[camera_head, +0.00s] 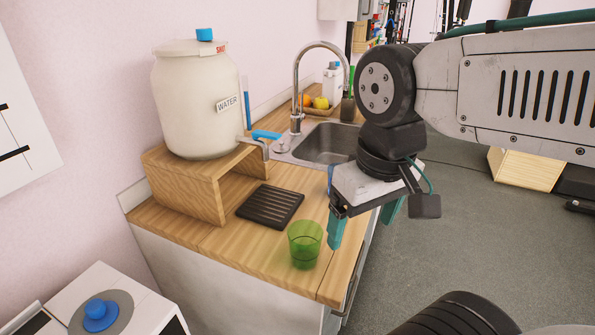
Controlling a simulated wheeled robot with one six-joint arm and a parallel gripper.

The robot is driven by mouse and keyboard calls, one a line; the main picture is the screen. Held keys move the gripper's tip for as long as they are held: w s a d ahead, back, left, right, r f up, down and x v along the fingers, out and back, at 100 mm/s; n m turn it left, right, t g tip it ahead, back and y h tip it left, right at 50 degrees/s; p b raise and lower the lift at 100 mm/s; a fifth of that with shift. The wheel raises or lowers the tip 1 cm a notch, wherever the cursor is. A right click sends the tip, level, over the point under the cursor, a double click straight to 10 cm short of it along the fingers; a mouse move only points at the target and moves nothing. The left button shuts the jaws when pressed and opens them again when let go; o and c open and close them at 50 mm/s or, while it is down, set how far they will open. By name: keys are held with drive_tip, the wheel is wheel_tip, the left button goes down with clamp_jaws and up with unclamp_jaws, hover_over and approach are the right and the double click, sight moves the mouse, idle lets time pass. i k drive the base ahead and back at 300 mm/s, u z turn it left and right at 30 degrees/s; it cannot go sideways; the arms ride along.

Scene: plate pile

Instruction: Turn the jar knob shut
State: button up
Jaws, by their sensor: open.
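The cream water jar (195,105), labelled WATER, stands on a wooden stand (190,188) at the left of the counter. A metal spout (257,146) with a blue knob (266,134) sticks out from its lower right side. The knob's exact turn is hard to tell, and no water stream is visible. My gripper (361,234) has teal fingers, spread apart with nothing visible between them. It hangs near the counter's right edge, to the right of and lower in the picture than the knob, well apart from it.
A green glass (305,245) stands on the wooden counter (225,240) beside my gripper's left finger. A black ridged tray (270,206) lies below the spout. A sink (330,143) with a tall curved faucet (297,90) is behind. Grey floor is open at right.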

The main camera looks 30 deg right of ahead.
sight(202, 35)
drive_tip(key=z, duration=0.05)
drive_tip(key=k, duration=0.5)
drive_tip(key=z, duration=2)
drive_tip(key=i, duration=1.3)
drive_tip(key=u, duration=3)
drive_tip(key=i, duration=0.5)
drive_tip(key=z, duration=0.05)
